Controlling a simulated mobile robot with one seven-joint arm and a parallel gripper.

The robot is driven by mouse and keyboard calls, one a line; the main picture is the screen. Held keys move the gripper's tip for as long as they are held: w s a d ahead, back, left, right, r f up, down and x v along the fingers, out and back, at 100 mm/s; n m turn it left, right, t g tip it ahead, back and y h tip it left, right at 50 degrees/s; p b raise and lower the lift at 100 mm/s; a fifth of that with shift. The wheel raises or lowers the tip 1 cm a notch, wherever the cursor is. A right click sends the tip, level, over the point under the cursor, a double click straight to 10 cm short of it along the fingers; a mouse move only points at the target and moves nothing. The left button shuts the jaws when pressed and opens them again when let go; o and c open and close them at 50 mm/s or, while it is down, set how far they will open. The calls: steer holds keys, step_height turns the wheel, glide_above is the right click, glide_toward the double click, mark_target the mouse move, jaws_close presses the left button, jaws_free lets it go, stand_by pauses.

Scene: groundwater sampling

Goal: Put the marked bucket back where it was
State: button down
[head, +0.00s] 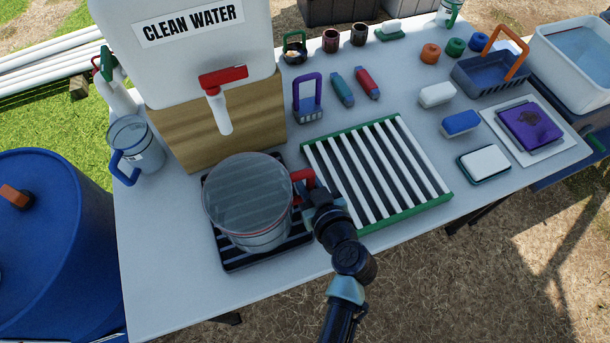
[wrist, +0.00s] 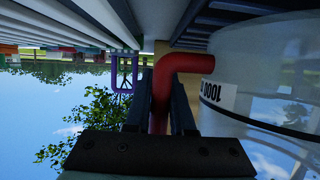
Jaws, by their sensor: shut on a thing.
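The clear bucket (head: 245,205) with a red handle (head: 302,180) is upright at the black slatted tray (head: 232,263), below the red tap. In the wrist view, which appears upside down, the bucket (wrist: 262,75) carries a white label with black print reading "1000". My gripper (head: 310,192) is shut on the red handle, at the bucket's right side. The wrist view shows the red handle (wrist: 175,65) between the two dark fingers (wrist: 160,105). I cannot tell whether the bucket's base touches the tray; the bucket hides much of it.
A white water tank (head: 180,60) with a red tap (head: 223,80) stands on a wooden block (head: 180,145). A blue-handled jug (head: 133,145) is at left. A green-edged slatted rack (head: 375,170) lies empty at right. Bare table lies along the front left edge.

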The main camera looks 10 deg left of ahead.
steer(key=shift+f+b, duration=0.15)
steer(key=shift+b, duration=0.15)
steer(key=c, duration=0.8)
jaws_free()
steer(key=shift+o, duration=0.2)
